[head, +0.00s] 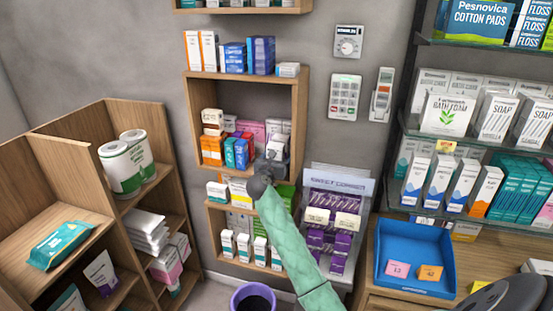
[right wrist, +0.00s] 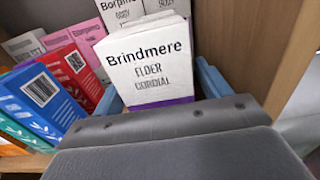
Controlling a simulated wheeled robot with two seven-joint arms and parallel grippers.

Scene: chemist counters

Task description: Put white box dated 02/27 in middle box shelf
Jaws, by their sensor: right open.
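The wooden box shelf (head: 300,100) hangs on the wall, with boxes on several levels. My right gripper (head: 268,163) reaches into its middle compartment at the right side. In the right wrist view, its blue fingers (right wrist: 160,88) are open on either side of a white box (right wrist: 150,62) with a purple base, labelled "Brindmere Elder Cordial". The box stands upright on the shelf; I cannot tell whether the fingers touch it. No 02/27 date is readable on any box. My left gripper is not in view.
Blue and orange boxes (right wrist: 45,90) stand left of the fingers, with pink and white boxes behind. The shelf's wooden side wall (right wrist: 255,45) is close on the right. A purple-stocked display (head: 332,215) and blue tray (head: 415,287) stand lower right.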

